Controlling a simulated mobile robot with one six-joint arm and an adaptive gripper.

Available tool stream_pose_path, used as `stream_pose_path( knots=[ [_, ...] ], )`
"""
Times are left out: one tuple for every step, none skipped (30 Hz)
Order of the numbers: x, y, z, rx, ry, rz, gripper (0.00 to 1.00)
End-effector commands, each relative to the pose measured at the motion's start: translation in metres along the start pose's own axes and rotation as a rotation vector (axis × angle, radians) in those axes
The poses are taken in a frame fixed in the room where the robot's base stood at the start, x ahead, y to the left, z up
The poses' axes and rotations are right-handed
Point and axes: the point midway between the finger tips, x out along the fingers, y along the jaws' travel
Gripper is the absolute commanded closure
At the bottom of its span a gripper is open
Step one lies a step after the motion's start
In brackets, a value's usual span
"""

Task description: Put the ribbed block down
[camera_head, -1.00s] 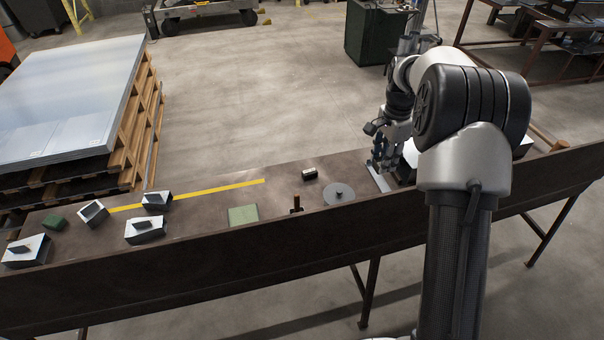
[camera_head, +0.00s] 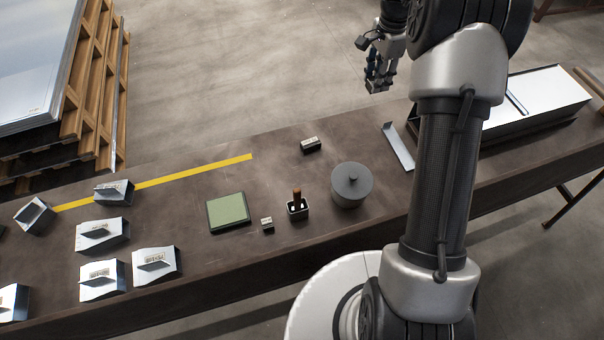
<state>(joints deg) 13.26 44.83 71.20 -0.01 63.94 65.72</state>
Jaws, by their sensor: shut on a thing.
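My gripper (camera_head: 378,78) is at the top of the view, right of centre, raised and pointing down. It appears past the table's far edge in the picture. It is shut on a small dark thing, the ribbed block (camera_head: 376,88), at its fingertips. The fingers hide most of the block, and its ribs are too small to make out. The dark brown table (camera_head: 330,240) lies below, and the held block is clear of it.
A dark labelled block (camera_head: 310,145), a lidded grey cylinder (camera_head: 351,186), a holder with a wooden handle (camera_head: 297,206) and a green pad (camera_head: 228,212) stand mid-table. Several bent metal pieces (camera_head: 102,235) are at left. A metal strip (camera_head: 398,147) and long metal box (camera_head: 535,98) are right.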

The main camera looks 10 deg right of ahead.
Motion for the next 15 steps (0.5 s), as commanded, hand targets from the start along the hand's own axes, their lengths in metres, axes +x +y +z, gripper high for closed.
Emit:
stream_pose_path(
  knots=[
    [0.03,0.0,0.0,0.0,0.0,0.0,1.0],
    [0.038,0.0,0.0,0.0,0.0,0.0,1.0],
    [0.049,0.0,0.0,0.0,0.0,0.0,1.0],
    [0.056,0.0,0.0,0.0,0.0,0.0,1.0],
    [0.063,0.0,0.0,0.0,0.0,0.0,1.0],
    [0.07,0.0,0.0,0.0,0.0,-0.001,1.0],
    [0.075,0.0,0.0,0.0,0.0,-0.001,1.0],
    [0.08,0.0,0.0,0.0,0.0,-0.001,1.0],
    [0.084,0.0,0.0,0.0,0.0,-0.001,1.0],
    [0.087,0.0,0.0,0.0,0.0,-0.001,1.0],
    [0.089,0.0,0.0,0.0,0.0,-0.001,1.0],
    [0.091,0.0,0.0,0.0,0.001,-0.001,1.0],
    [0.093,0.0,0.0,0.0,0.0,-0.001,1.0],
    [0.096,0.0,0.0,0.0,0.0,-0.001,1.0],
    [0.1,0.0,0.0,0.0,0.0,0.0,1.0]
  ],
)
